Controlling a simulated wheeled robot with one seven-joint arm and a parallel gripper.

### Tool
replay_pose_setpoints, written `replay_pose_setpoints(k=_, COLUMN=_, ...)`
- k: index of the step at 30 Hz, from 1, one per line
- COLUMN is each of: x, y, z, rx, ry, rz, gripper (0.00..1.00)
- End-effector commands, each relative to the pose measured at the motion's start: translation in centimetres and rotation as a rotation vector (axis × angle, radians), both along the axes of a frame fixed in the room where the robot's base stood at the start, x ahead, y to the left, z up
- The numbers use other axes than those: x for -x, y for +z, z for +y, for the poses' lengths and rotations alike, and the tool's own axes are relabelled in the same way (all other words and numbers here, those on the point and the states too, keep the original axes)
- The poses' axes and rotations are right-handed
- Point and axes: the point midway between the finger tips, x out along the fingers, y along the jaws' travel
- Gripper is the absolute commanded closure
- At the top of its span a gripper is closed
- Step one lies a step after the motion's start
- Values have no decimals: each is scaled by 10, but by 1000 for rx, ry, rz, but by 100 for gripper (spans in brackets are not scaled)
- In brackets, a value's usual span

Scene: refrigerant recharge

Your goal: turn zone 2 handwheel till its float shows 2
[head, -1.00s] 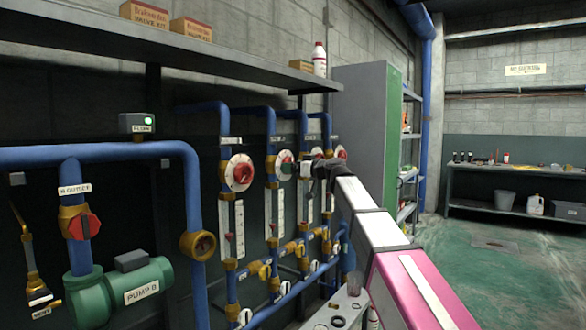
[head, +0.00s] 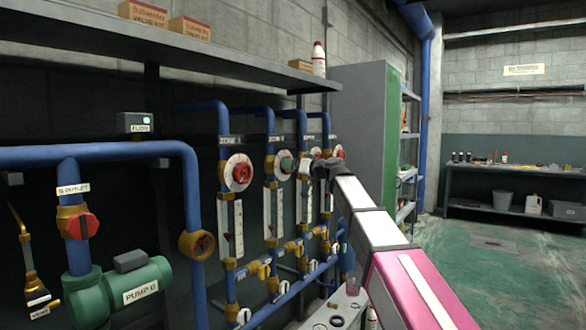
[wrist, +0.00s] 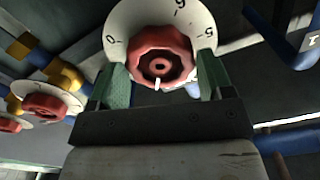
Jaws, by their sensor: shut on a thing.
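My gripper (wrist: 160,88) is shut on the wheel, with a green finger at each side. The zone 2 sight gauge (head: 273,210) hangs below the dial; its float is too small to read against the scale.
The zone 1 handwheel (head: 240,172) is close on the left, and another handwheel (head: 339,152) is beyond my wrist on the right. Blue pipes and yellow valves (head: 264,268) run below the gauges. A shelf (head: 230,62) with boxes and a bottle hangs above. Floor on the right is open.

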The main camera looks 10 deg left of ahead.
Motion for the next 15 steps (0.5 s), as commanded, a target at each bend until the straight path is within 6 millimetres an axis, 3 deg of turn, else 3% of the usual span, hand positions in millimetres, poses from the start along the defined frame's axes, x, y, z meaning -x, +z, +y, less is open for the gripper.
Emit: replay_pose_setpoints(k=15, x=1, y=0, z=-1, rx=-53, ry=-1, rz=127, gripper=55)
